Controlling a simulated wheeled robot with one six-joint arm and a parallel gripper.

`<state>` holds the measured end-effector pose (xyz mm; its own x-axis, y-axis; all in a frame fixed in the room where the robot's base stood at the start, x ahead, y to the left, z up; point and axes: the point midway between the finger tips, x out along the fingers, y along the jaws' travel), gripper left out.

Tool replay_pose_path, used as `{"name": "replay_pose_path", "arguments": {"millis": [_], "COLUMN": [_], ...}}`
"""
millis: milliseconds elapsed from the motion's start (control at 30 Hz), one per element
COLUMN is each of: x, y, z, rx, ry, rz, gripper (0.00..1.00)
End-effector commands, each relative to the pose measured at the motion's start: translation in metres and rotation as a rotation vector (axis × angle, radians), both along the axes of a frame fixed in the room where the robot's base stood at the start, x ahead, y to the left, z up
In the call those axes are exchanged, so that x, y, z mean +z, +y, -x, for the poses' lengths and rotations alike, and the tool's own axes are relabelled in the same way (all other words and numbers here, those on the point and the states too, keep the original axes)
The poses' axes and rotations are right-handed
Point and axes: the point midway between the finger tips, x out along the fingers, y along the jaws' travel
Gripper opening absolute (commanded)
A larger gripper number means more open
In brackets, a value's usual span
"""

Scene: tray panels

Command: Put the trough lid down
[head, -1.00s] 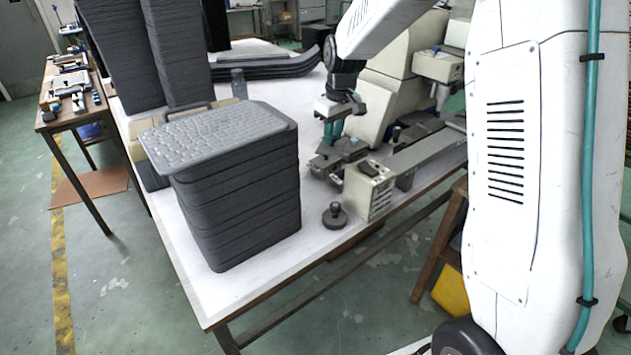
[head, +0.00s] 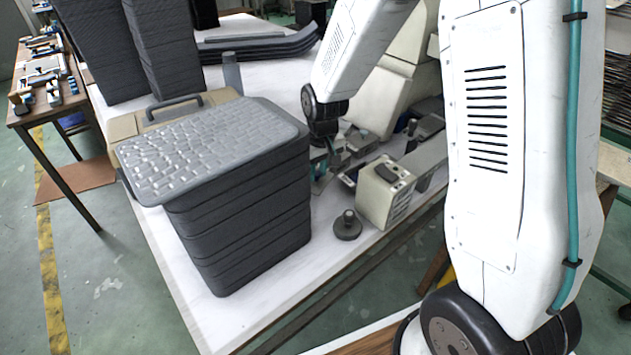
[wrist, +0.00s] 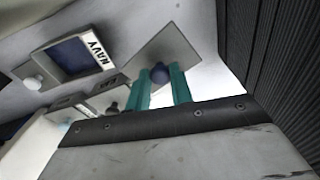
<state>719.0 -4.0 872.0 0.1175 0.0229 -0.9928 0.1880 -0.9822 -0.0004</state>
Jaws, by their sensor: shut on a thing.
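My gripper (wrist: 163,90) has its teal fingers closed around a dark blue knob (wrist: 158,73) in the wrist view. The knob belongs to a flat grey plate, the trough lid (wrist: 188,45), which looks held tilted in that view. To its left is an open trough with dark blue inside (wrist: 70,57) and a label reading NAVY (wrist: 95,48). The lid is beside this opening, not over it. In the head view my gripper (head: 325,162) is low by the bench machine, and the wrist and panel stack partly hide it. I cannot tell the lid's height.
A tall stack of dark tray panels (head: 245,225) stands close left of my gripper; its ribbed side fills the wrist view's right. A cream box (head: 385,195) and a round dark weight (head: 348,228) stand near the table's front edge. Other lidded troughs (wrist: 110,108) lie nearby.

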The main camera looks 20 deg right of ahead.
Motion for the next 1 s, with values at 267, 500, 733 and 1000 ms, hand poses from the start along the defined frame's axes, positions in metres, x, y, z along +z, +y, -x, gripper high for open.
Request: {"name": "replay_pose_path", "arguments": {"millis": [267,500,733,1000], "x": [-0.032,-0.04,-0.043,-0.042], "y": [-0.001,0.0,0.001,0.002], "z": [0.001,0.0,0.0,0.0], "rx": [-0.002,0.001,0.003,0.003], "ry": [0.003,-0.001,-0.001,-0.001], "rz": [-0.001,0.0,0.0,0.0], "gripper": [0.0,0.0,0.3,0.44]}}
